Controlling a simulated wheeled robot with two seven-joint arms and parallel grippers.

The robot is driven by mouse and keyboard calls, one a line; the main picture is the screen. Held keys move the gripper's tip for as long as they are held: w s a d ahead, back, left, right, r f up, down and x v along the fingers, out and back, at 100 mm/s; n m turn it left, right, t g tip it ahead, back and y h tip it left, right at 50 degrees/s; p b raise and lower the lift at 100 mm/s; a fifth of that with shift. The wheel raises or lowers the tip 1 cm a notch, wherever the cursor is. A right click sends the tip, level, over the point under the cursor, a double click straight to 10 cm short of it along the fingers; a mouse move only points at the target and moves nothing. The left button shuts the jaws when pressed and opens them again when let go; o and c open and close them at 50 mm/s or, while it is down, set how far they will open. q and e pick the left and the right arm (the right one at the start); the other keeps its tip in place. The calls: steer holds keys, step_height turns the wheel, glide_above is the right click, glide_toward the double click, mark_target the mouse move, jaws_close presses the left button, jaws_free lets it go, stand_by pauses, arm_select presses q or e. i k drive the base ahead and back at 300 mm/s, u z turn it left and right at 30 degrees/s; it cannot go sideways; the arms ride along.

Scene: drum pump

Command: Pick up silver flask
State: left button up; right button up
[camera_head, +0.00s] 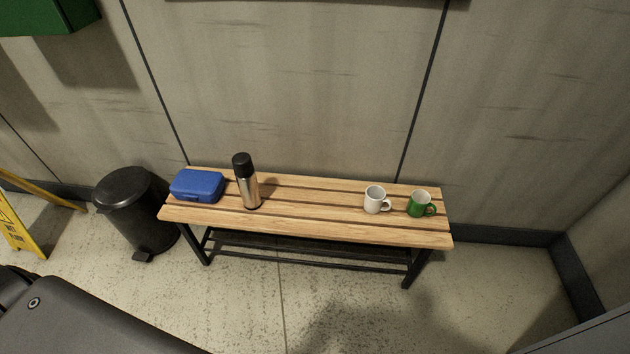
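The silver flask (248,188) stands upright on a slatted wooden bench (310,222), left of the bench's middle. It has a black cap and a black base. Nothing covers it in this view. Neither of my grippers shows, so I cannot see whether they are open or shut.
A blue box (197,185) sits left of the flask. A white mug (375,200) and a green mug (418,204) stand at the bench's right. A black pedal bin (136,208) and a yellow floor sign (18,225) stand left. The bench is clear between flask and white mug.

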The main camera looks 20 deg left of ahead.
mark_target(249, 188)
steer(key=z, duration=0.65)
steer(key=i, duration=1.6)
steer(key=u, duration=1.55)
